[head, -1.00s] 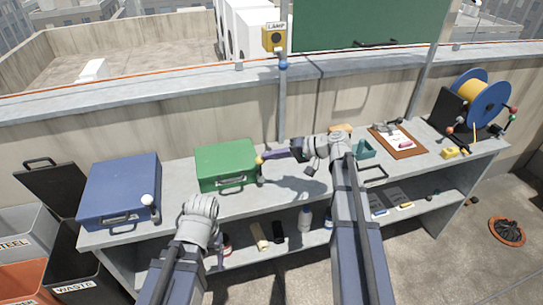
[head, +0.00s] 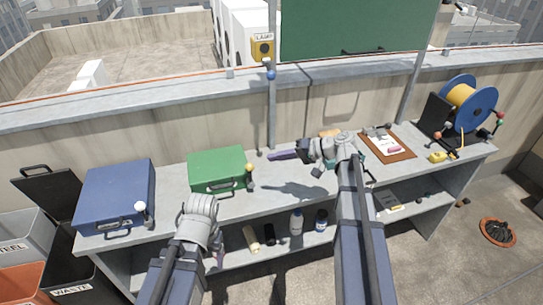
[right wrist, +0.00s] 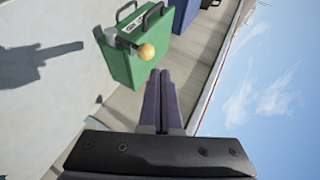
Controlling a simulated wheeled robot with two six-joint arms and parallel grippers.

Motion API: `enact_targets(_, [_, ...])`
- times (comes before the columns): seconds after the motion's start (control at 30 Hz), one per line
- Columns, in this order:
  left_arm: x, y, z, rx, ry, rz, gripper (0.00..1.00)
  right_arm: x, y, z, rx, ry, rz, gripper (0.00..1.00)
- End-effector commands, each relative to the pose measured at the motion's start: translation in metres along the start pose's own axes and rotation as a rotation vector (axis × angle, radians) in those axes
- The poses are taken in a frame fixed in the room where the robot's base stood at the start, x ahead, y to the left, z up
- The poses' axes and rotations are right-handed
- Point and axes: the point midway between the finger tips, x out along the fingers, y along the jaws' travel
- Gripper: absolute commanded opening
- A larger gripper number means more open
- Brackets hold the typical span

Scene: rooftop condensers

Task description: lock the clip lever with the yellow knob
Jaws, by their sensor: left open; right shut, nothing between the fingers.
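The yellow knob (head: 249,167) sits on a short lever at the right front of the green case (head: 216,170) on the bench. In the right wrist view the knob (right wrist: 146,51) stands out from the case's handle side, its dark lever (right wrist: 120,43) reaching back to the case. My right gripper (head: 272,155) is shut and empty, its purple fingers pointing left at the case, just right of the knob and apart from it. My left gripper (head: 217,252) is low in front of the bench; its wrist hides most of its fingers.
A blue case (head: 116,196) with a white knob (head: 140,206) stands left of the green one. A clipboard (head: 388,143) and a cable reel (head: 468,105) are at the right. Bottles stand on the lower shelf. The bench between the two cases is narrow.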

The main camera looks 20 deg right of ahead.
Motion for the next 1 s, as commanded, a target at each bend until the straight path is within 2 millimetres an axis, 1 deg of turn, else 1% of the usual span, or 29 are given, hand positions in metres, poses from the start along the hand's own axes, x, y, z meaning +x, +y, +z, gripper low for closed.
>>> enact_targets(0.03, [-0.007, -0.001, 0.000, 0.000, 0.000, 0.000, 0.72, -0.009, -0.003, -0.001, 0.001, 0.002, 0.000, 0.00])
enact_targets(0.3, [-0.026, -0.003, 0.002, 0.000, 0.000, 0.000, 0.72, -0.051, -0.007, -0.001, 0.001, 0.003, 0.001, 0.00])
enact_targets(0.4, [-0.032, -0.003, 0.002, 0.000, 0.000, 0.000, 0.72, -0.064, -0.007, -0.001, 0.000, 0.002, 0.000, 0.00])
enact_targets(0.5, [-0.034, -0.003, 0.002, 0.000, 0.000, 0.000, 0.72, -0.071, -0.007, -0.001, 0.000, 0.001, 0.000, 0.00])
enact_targets(0.63, [-0.036, -0.003, 0.002, 0.000, 0.000, 0.000, 0.72, -0.076, -0.006, 0.000, 0.000, 0.000, 0.000, 0.00])
enact_targets(0.87, [-0.035, -0.003, 0.002, 0.000, 0.000, 0.000, 0.72, -0.077, -0.005, 0.000, -0.001, 0.000, 0.000, 0.00])
enact_targets(0.93, [-0.035, -0.003, 0.002, 0.000, 0.000, 0.000, 0.72, -0.075, -0.006, 0.002, -0.001, -0.004, 0.003, 0.00])
enact_targets(1.0, [-0.035, -0.003, 0.002, 0.000, 0.000, 0.000, 0.72, -0.066, -0.006, 0.010, -0.005, -0.028, 0.022, 0.00])
